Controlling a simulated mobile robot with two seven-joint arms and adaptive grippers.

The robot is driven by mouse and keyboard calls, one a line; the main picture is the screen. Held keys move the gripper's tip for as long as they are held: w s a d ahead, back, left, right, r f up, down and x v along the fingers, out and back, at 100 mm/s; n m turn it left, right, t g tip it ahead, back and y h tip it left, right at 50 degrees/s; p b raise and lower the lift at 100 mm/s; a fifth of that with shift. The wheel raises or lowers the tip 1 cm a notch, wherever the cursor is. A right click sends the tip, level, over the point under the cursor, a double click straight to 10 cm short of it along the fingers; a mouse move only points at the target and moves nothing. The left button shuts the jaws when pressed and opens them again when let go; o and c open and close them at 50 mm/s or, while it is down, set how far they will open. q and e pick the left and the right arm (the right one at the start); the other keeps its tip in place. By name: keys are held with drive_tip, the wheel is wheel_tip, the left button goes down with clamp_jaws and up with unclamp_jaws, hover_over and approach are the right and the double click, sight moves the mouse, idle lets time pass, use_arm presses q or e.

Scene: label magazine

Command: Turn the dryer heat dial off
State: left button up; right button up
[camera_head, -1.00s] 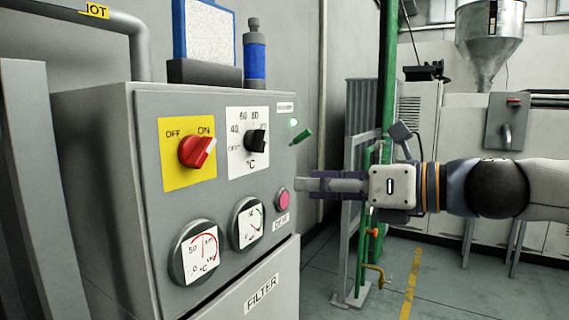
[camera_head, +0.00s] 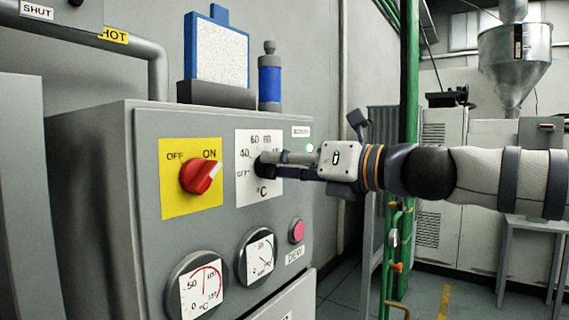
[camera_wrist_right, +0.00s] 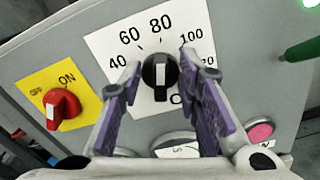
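The dryer heat dial (camera_wrist_right: 160,76) is a black knob with a white mark on a white temperature scale. In the right wrist view its white mark runs roughly upright below the 80, but I cannot tell exactly which value it points to. My right gripper (camera_wrist_right: 161,84) is open, with one purple-padded finger on each side of the dial and gaps visible between fingers and knob. My left gripper is not in view.
A red OFF/ON switch (camera_head: 201,174) on a yellow plate sits left of the dial. Below are round gauges (camera_head: 257,256) and a pink button (camera_head: 297,231). A blue-framed panel (camera_head: 216,52) and blue cylinder (camera_head: 269,77) stand on top.

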clamp_jaws()
